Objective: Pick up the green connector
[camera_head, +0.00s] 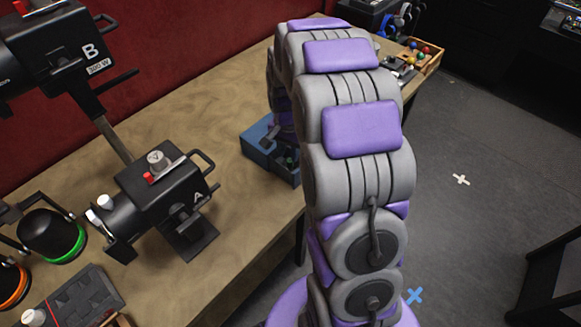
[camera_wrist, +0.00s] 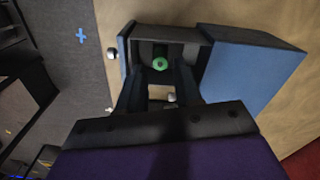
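The green connector (camera_wrist: 160,63) shows in the wrist view as a small round green end inside a blue open box (camera_wrist: 250,62). My gripper (camera_wrist: 160,76) is open, with its two dark fingers apart and pointing into the box. The connector appears in the gap between the fingertips, and I cannot tell whether either finger touches it. In the head view the blue box (camera_head: 258,150) stands near the table's edge. My arm hides most of my gripper there, and the connector is not clear.
The wooden table (camera_head: 240,215) holds a black lamp marked A (camera_head: 165,195) left of the box, and another marked B (camera_head: 60,60) behind it. A wooden tray with coloured balls (camera_head: 428,58) is at the far end. The floor to the right is mostly clear.

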